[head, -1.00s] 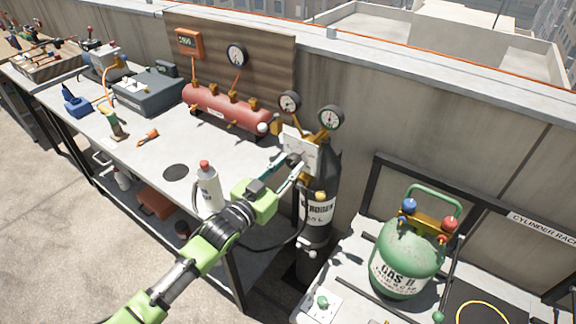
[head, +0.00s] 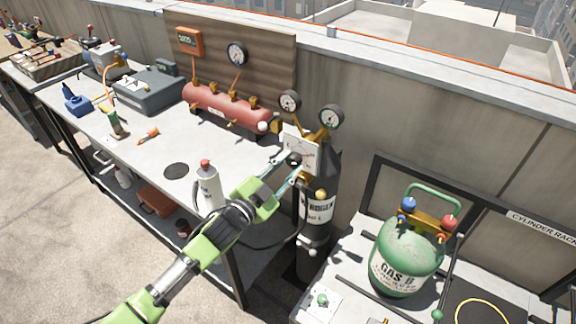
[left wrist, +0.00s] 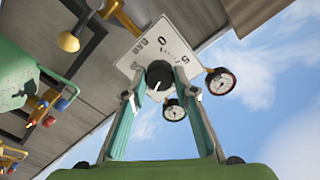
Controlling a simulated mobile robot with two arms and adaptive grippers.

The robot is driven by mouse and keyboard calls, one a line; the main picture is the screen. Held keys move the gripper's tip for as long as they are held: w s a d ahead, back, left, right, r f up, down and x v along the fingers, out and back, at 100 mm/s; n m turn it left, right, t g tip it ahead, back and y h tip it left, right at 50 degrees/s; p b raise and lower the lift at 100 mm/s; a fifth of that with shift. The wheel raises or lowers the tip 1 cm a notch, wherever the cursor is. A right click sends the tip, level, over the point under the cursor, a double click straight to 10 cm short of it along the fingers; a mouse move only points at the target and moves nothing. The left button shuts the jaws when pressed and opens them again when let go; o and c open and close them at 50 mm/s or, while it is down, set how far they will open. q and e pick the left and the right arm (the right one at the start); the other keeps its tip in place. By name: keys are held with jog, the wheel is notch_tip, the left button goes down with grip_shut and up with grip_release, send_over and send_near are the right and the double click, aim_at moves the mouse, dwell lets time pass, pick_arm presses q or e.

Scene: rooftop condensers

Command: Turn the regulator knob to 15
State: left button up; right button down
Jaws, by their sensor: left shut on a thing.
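The dark round regulator knob (head: 294,160) sits on a white scale plate (head: 302,146) in front of the black cylinder (head: 316,240). My left gripper (head: 286,167) is shut on the knob, one finger on each side. In the left wrist view the knob (left wrist: 159,75) is between the fingertips (left wrist: 163,92). The plate (left wrist: 150,50) there shows a 0, a 5 and BAR. I cannot make out the knob's pointer or the figure 15. Two round gauges (head: 289,101) (head: 331,117) stand above the plate. My right gripper is out of view.
A white bottle (head: 207,188) stands on the workbench (head: 130,160) beside my left arm. A red manifold tank (head: 225,108) lies behind it. A green gas cylinder (head: 405,258) stands on the right-hand bench. A dark hose (head: 268,240) hangs below my gripper.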

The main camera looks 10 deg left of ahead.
pick_arm(q)
jog(key=shift+f, duration=0.1)
jog(key=o, duration=1.1)
jog(key=shift+s+a, duration=0.1)
jog(key=v, duration=1.2)
jog(key=shift+f, duration=0.1)
